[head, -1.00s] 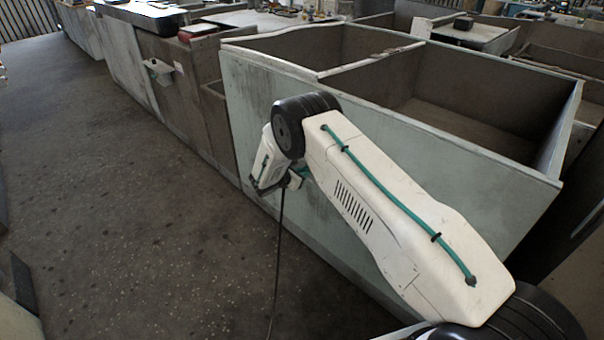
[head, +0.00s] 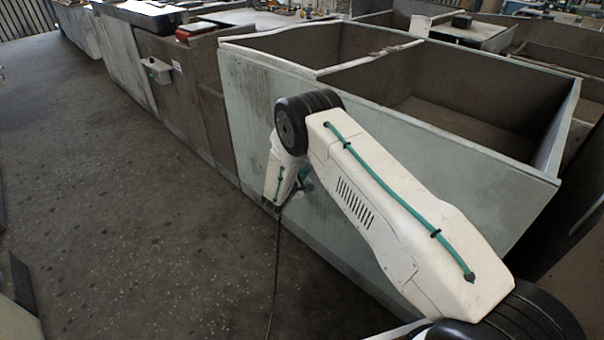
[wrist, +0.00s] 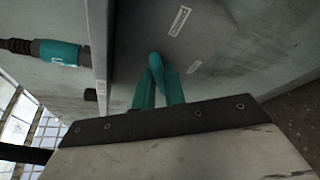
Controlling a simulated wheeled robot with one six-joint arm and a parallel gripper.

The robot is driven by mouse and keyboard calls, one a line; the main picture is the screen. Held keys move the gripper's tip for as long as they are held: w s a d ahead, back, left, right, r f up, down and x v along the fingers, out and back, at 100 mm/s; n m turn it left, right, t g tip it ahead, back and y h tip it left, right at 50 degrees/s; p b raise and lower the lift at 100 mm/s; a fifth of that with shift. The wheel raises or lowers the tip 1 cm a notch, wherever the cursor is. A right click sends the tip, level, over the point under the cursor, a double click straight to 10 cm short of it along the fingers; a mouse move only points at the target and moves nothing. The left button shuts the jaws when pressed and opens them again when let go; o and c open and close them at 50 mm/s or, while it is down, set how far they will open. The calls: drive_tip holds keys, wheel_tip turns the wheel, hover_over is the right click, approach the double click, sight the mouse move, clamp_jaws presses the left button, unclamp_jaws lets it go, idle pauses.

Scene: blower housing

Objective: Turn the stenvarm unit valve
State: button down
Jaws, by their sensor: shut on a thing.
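In the wrist view, a rounded teal handle (wrist: 157,66), which looks like the valve's lever, stands out from a grey panel (wrist: 205,50). My gripper (wrist: 158,84) has two teal fingers shut on this handle, one on each side. The valve body behind the handle is hidden. In the head view, my gripper hangs low beside the pale front wall of the housing, and the wrist covers the handle there.
A teal hose coupling (wrist: 58,52) with a black hose sits at the left of the wrist view. Two pale labels mark the panel. In the head view, large open bins (head: 455,90) stand at the right, a small pale box (head: 157,70) is on the left wall, and the floor (head: 110,200) is clear.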

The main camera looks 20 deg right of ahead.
drive_tip(key=m+t, duration=0.1)
drive_tip(key=m, duration=0.1)
drive_tip(key=f+m+t, duration=0.1)
drive_tip(key=m, duration=0.2)
drive_tip(key=shift+s+t+h, duration=0.15)
drive_tip(key=shift+t+h, duration=0.15)
drive_tip(key=shift+m, duration=0.3)
drive_tip(key=c, duration=1.5)
unclamp_jaws()
drive_tip(key=shift+r, duration=0.1)
drive_tip(key=shift+o, duration=0.2)
drive_tip(key=v, duration=0.7)
drive_tip(key=shift+s+a, duration=0.25)
drive_tip(key=shift+s, duration=0.05)
